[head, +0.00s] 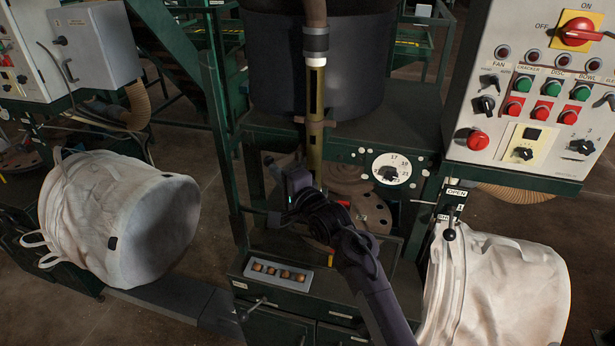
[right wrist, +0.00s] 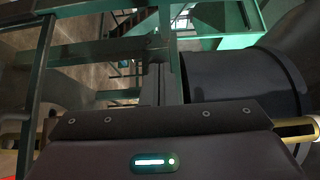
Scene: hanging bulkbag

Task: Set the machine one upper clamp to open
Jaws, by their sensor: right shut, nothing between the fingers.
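My right gripper (head: 297,182) is in the middle of the head view, beside the lower end of a brass slotted tube (head: 316,105). Its fingers are together and empty; they also show in the right wrist view (right wrist: 160,75), pointing away from the camera. A black lever with a ball knob (head: 449,235) is at the right, beside an OPEN label (head: 457,192) and a second label below it, partly hidden by the lever. The lever hangs down over the top of a white bulk bag (head: 495,290). I cannot tell which part is the machine one upper clamp. My left gripper is not in view.
A control panel (head: 545,90) with knobs and buttons stands above the right bag. A numbered dial (head: 391,171) sits right of my gripper. A dark drum (head: 270,65) is behind it. Another white bag (head: 105,215) hangs left. Green frame posts (head: 216,110) stand close by.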

